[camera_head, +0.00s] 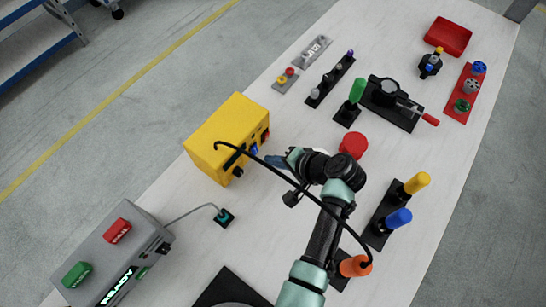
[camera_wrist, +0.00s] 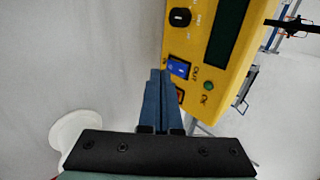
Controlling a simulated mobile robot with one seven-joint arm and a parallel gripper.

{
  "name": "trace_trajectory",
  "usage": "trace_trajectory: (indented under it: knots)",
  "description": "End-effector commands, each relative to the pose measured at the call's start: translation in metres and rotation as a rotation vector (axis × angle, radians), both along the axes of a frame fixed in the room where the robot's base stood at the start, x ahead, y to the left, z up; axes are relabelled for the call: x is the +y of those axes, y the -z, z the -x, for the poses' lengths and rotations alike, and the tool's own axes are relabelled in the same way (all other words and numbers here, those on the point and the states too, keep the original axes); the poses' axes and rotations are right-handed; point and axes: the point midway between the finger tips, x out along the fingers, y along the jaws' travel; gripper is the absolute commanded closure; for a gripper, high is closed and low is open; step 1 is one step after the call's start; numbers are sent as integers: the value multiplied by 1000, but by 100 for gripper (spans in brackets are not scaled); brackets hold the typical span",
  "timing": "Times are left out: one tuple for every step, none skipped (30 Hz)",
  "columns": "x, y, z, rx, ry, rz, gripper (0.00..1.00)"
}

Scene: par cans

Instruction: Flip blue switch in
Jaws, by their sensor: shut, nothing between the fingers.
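The yellow box (camera_head: 228,138) stands on the white table, left of my gripper. In the wrist view its front panel (camera_wrist: 207,45) carries a blue rocker switch (camera_wrist: 179,67), a black knob, a dark display, a green button and a red-orange part. The blue switch also shows in the head view (camera_head: 253,149). My gripper (camera_wrist: 158,78) is shut and empty, its blue fingertips just beside the blue switch in the picture. I cannot tell whether they touch it. In the head view my gripper (camera_head: 277,160) is at the panel side of the box. The fingers partly hide the red-orange part.
A grey box (camera_head: 118,255) with red and green buttons stands at the lower left, its cable ending in a small dark block. A red round button (camera_head: 353,146), a green-handled lever (camera_head: 356,92) and coloured handles (camera_head: 398,218) stand to the right. A black cable arches over my arm.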

Motion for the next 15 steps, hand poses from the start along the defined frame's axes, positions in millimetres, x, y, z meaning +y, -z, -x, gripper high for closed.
trace_trajectory:
  knots:
    - [-7, -10, 3, -5, 4, 1, 100]
    - [-11, -15, 6, -5, 4, 1, 100]
    - [-16, -22, 10, -4, 4, 2, 100]
    - [-21, -27, 13, -5, 5, 2, 100]
    - [-24, -32, 16, -4, 4, 2, 100]
    - [-29, -38, 20, -4, 3, 2, 100]
    - [-33, -43, 22, -4, 3, 2, 100]
    - [-36, -47, 24, -3, 4, 1, 100]
    - [-40, -53, 27, -3, 4, 1, 100]
    - [-42, -56, 30, -2, 3, 2, 100]
    - [-45, -59, 31, -3, 4, 2, 100]
    - [-48, -63, 34, -2, 4, 1, 100]
    - [-50, -66, 35, -2, 4, 1, 100]
    - [-51, -68, 36, -2, 4, 1, 100]
    - [-53, -70, 37, -1, 2, 0, 100]
